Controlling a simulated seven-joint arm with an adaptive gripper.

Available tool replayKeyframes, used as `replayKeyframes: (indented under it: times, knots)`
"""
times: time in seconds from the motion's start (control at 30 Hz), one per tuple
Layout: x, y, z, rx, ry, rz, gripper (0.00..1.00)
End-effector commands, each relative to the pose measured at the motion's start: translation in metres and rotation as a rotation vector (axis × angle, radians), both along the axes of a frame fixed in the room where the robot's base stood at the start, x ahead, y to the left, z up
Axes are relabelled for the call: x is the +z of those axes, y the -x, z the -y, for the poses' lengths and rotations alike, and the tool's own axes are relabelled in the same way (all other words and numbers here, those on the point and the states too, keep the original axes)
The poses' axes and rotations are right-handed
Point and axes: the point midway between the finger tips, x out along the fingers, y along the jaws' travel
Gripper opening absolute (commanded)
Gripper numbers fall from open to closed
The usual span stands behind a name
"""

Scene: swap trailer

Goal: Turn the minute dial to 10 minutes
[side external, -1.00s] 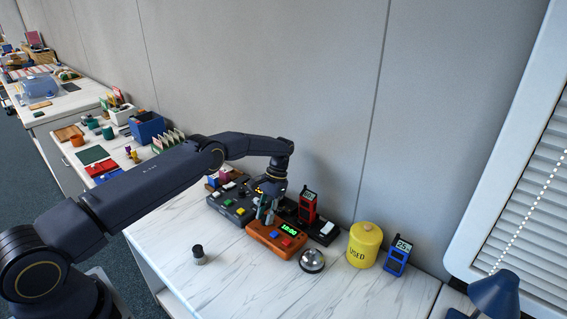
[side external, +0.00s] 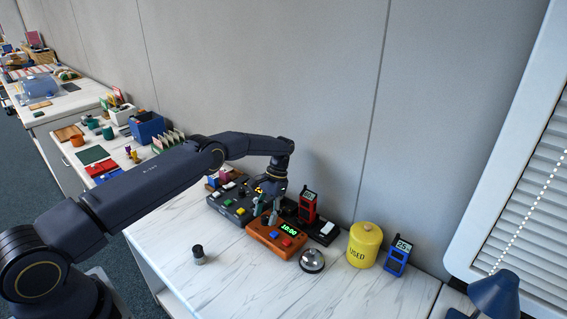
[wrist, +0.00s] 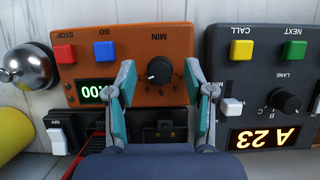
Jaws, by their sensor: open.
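The orange timer box (wrist: 180,35) has a black minute dial (wrist: 160,70) under the label MIN. The dial's white mark points to the lower left in the wrist view. The timer's green display (wrist: 98,91) is partly covered by a finger there; in the side external view the display (side external: 289,228) appears to read 10:00. My gripper (wrist: 160,77) is open, with one finger on each side of the dial and a visible gap to it. In the side external view my gripper (side external: 266,211) is over the left end of the timer, and its arm hides the dial.
A dark box with a dial and an A 23 display (wrist: 262,138) stands beside the timer. A silver bell (side external: 312,261), yellow USED canister (side external: 364,246), blue device (side external: 398,256) and red device (side external: 308,206) are close by. The front tabletop is mostly clear around a small dark-topped object (side external: 198,254).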

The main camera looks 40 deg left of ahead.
Motion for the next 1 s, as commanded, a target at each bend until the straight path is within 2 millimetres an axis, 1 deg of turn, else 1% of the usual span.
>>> replayKeyframes:
  times: [0.17,0.37,0.4,0.5,0.7,0.83,1.0]
  knots:
    - [0.022,-0.010,0.000,0.000,-0.001,0.006,0.53]
    - [0.041,-0.018,0.000,-0.001,-0.001,0.004,0.53]
    - [0.046,-0.019,0.000,-0.001,-0.001,0.004,0.53]
    - [0.071,-0.019,0.000,-0.001,-0.001,0.003,0.53]
    - [0.102,-0.019,0.000,0.000,-0.001,0.002,0.53]
    - [0.112,-0.018,0.000,0.000,0.000,0.001,0.53]
    - [0.115,-0.018,0.000,0.000,0.000,0.000,0.53]
